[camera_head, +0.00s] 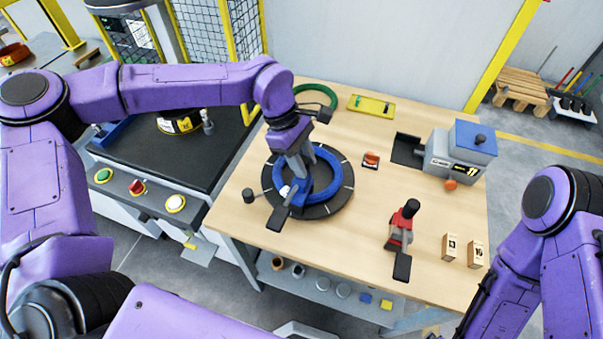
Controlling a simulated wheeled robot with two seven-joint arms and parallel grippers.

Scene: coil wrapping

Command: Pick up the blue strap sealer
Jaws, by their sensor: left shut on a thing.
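The blue strap sealer (298,197) has a blue body and a flat black end (277,219) that points to the lower left. My left gripper (298,173) reaches down from above and is shut on the sealer, hiding its upper part. The sealer appears over the front left of a round dark turntable (336,208) with a blue ring coil (334,172) on it. I cannot tell how high it is above the turntable. My right arm is at the right edge, and its gripper is out of view.
A red tool (400,226) with a black knob stands right of the turntable. A grey machine with a blue top (462,150) stands at the back right. A yellow tray (371,106) and green ring (333,93) lie at the back.

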